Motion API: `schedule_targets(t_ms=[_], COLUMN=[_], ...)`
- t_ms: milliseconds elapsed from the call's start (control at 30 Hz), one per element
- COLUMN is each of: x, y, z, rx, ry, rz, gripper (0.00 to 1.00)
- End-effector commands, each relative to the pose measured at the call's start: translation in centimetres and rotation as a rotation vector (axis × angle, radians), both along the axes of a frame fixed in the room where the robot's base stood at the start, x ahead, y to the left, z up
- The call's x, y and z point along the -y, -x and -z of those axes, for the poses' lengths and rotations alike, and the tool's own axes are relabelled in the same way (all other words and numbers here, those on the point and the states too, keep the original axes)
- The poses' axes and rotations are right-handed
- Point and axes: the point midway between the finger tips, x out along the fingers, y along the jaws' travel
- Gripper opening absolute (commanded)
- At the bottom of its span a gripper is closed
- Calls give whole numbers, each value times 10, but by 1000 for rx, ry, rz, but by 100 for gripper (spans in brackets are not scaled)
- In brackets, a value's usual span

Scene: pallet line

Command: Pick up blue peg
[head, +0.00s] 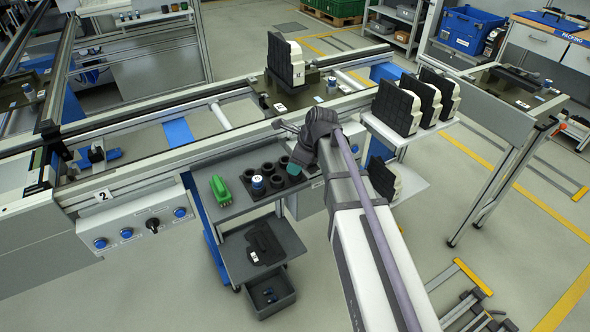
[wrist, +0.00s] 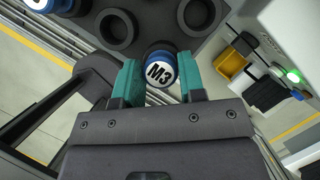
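In the wrist view a blue peg (wrist: 160,70) with a round white top marked M3 sits between the two teal fingers of my gripper (wrist: 161,76). Both fingers appear to touch its sides, so the gripper looks shut on it. The peg is by the near edge of the dark peg rack (wrist: 165,22); whether its lower end is in a socket is hidden. A second blue peg (wrist: 52,5) stands farther left in the rack, cut off by the frame. In the head view that other blue-and-white peg (head: 257,185) shows in the rack, while my arm covers the rack's right side.
Several empty black ring sockets (wrist: 117,28) surround the peg. A green part (head: 221,190) lies on the grey cart top, left of the rack. A dark part (head: 264,243) lies on the shelf below. Black-and-white housings (head: 397,107) stand on a shelf to the right.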

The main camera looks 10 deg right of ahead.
Motion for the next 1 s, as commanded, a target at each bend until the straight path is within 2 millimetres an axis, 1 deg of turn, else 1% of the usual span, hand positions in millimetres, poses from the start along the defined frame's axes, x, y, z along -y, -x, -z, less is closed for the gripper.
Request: schedule_targets(t_ms=[33, 267, 467, 567, 667, 900, 1000], x=[0, 0, 0, 0, 0, 0, 0], y=[0, 0, 0, 0, 0, 0, 0], z=[0, 0, 0, -7, -24, -84, -100], rx=[0, 0, 0, 0, 0, 0, 0], ry=[0, 0, 0, 0, 0, 0, 0], rz=[0, 0, 0, 0, 0, 0, 0], gripper=[32, 10, 9, 9, 9, 9, 9])
